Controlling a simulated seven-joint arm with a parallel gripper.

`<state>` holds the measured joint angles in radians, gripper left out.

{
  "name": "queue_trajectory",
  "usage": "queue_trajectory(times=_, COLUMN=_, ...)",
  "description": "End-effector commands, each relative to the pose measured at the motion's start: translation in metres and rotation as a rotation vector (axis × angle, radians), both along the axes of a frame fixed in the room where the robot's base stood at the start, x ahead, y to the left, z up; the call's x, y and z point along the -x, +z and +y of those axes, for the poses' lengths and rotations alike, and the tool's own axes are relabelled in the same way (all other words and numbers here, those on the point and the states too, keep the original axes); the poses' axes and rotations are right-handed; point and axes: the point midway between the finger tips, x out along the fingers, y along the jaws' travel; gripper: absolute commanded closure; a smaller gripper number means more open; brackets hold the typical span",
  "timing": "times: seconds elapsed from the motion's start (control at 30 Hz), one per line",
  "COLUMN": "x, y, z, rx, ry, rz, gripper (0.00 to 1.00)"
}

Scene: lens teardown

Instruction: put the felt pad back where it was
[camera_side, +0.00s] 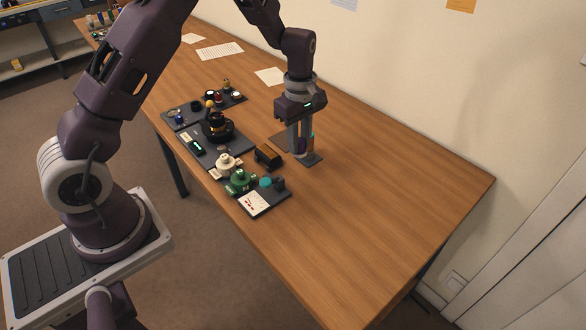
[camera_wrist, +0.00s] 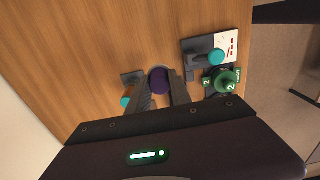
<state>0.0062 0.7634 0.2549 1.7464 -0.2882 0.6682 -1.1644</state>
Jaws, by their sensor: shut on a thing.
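My gripper (camera_side: 301,152) points down over the right part of the work area, and its fingers are shut on a dark purple cylinder (camera_wrist: 159,81). In the side view the cylinder is mostly hidden by the fingers, close above or at the tabletop; I cannot tell whether it touches. A thin dark square (camera_side: 314,160) lies under and beside the fingertips. A teal round piece (camera_wrist: 126,101) shows by the left finger in the wrist view. Another teal round piece (camera_wrist: 216,57) is on the dark tray (camera_side: 276,200). I cannot tell which thing is the felt pad.
A black and brown block (camera_side: 267,156) stands left of my gripper. Green (camera_side: 240,181) and cream (camera_side: 228,165) fixtures stand at the table's near edge, with dark trays of parts (camera_side: 232,160) behind. Papers (camera_side: 220,51) lie farther back. The table's right side is clear.

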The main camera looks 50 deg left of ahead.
Motion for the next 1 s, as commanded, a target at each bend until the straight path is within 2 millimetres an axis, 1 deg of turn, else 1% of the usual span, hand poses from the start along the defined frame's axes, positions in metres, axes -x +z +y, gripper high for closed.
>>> queue_trajectory(times=0.03, x=0.002, y=-0.014, z=-0.001, rx=0.000, ry=0.001, rz=0.007, gripper=1.00)
queue_trajectory(times=0.1, x=0.001, y=-0.031, z=-0.001, rx=0.000, ry=0.002, rz=0.007, gripper=1.00)
queue_trajectory(times=0.2, x=0.001, y=-0.047, z=-0.001, rx=0.000, ry=0.002, rz=0.004, gripper=1.00)
queue_trajectory(times=0.33, x=0.001, y=-0.064, z=0.000, rx=0.000, ry=0.002, rz=0.004, gripper=1.00)
queue_trajectory(times=0.47, x=0.001, y=-0.088, z=-0.001, rx=0.000, ry=0.002, rz=0.004, gripper=1.00)
queue_trajectory(times=0.5, x=0.001, y=-0.090, z=-0.001, rx=0.000, ry=0.002, rz=0.003, gripper=1.00)
queue_trajectory(times=0.7, x=0.000, y=-0.090, z=0.000, rx=0.000, ry=0.001, rz=0.001, gripper=1.00)
queue_trajectory(times=0.8, x=0.000, y=-0.092, z=0.000, rx=0.000, ry=0.002, rz=0.002, gripper=1.00)
queue_trajectory(times=0.83, x=0.000, y=-0.092, z=0.000, rx=0.000, ry=0.002, rz=0.001, gripper=0.69)
queue_trajectory(times=0.87, x=0.000, y=-0.092, z=0.000, rx=0.000, ry=0.002, rz=0.001, gripper=0.63)
queue_trajectory(times=0.9, x=0.000, y=-0.092, z=0.000, rx=0.000, ry=0.002, rz=0.001, gripper=0.55)
queue_trajectory(times=0.93, x=0.000, y=-0.092, z=0.000, rx=0.000, ry=0.002, rz=0.001, gripper=0.53)
queue_trajectory(times=1.0, x=0.000, y=-0.092, z=0.000, rx=0.000, ry=0.002, rz=0.001, gripper=0.53)
